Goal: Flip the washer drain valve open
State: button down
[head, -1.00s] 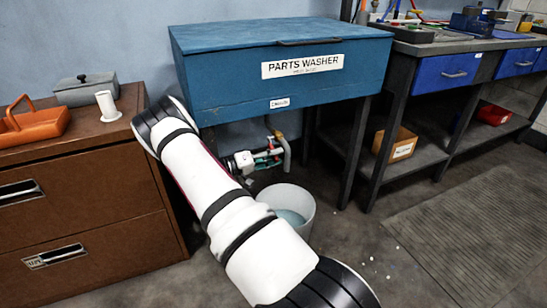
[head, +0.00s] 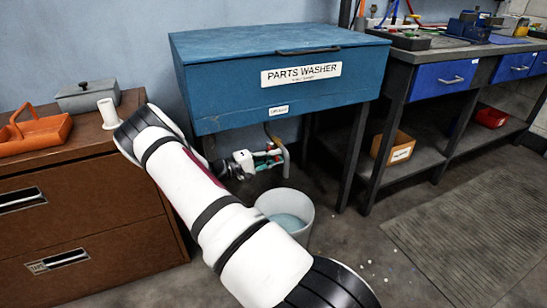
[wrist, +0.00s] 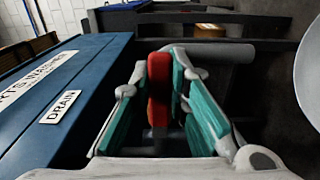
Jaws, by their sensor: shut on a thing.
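The blue parts washer (head: 230,95) stands against the wall, and its DRAIN label (wrist: 61,107) shows at the left of the wrist view. Below it, a grey drain pipe (head: 286,160) bends downward. In the wrist view the red valve handle (wrist: 159,98) stands between the teal finger pads. My gripper (wrist: 160,72) is shut on this handle. In the head view my gripper (head: 268,158) is under the washer beside the pipe, and it mostly hides the valve. The valve body is hard to make out in both views.
A light bucket (head: 304,222) with bluish liquid stands on the floor below the pipe. A brown cabinet (head: 100,210) is at the left, and a dark workbench (head: 412,46) at the right. The washer's leg (head: 348,150) stands right of the pipe.

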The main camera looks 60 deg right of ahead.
jog(key=shift+r+n, duration=0.15)
jog(key=shift+n, duration=0.15)
jog(key=c, duration=1.5)
grip_release()
jog(key=shift+a, duration=0.1)
jog(key=v, duration=1.2)
